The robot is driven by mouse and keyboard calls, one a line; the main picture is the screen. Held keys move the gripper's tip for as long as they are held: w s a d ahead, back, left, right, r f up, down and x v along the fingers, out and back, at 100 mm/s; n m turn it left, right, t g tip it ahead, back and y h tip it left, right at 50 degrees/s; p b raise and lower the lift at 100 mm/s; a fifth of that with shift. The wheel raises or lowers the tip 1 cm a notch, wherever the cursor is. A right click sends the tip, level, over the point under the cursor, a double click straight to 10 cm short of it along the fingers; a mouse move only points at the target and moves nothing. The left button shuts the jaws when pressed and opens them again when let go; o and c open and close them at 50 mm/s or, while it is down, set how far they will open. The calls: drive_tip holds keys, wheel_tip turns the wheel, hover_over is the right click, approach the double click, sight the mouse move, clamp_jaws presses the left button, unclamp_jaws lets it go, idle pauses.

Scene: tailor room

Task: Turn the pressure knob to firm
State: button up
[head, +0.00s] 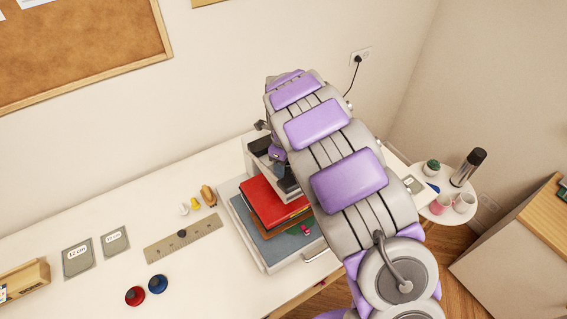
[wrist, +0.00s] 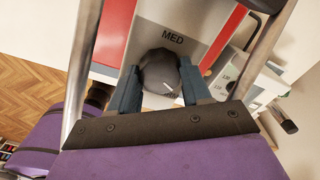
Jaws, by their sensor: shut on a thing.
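The dark grey pressure knob (wrist: 158,69) sits on a light grey panel (wrist: 150,36) in the wrist view. The panel reads "MED" just beyond the knob. A short white mark shows on the knob's near side; other lettering there is too small to read surely. My gripper (wrist: 160,82) has one bluish finger on each side of the knob and is shut on it. In the head view my arm covers the knob and most of the machine (head: 255,165) at the table's back.
A ruler (head: 184,238), two pincushion-like knobs, red (head: 135,296) and blue (head: 157,284), and cards lie on the white table.

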drive_tip(key=shift+m, duration=0.3)
drive_tip(key=o, duration=0.9)
drive_tip(key=shift+w+f, duration=0.1)
drive_tip(key=shift+w, duration=0.05)
drive_tip(key=shift+o, duration=0.8)
drive_tip(key=shift+a, duration=0.1)
wheel_tip(320, 180, up, 18)
drive_tip(key=shift+f+b, duration=0.25)
drive_tip(key=shift+b, duration=0.1)
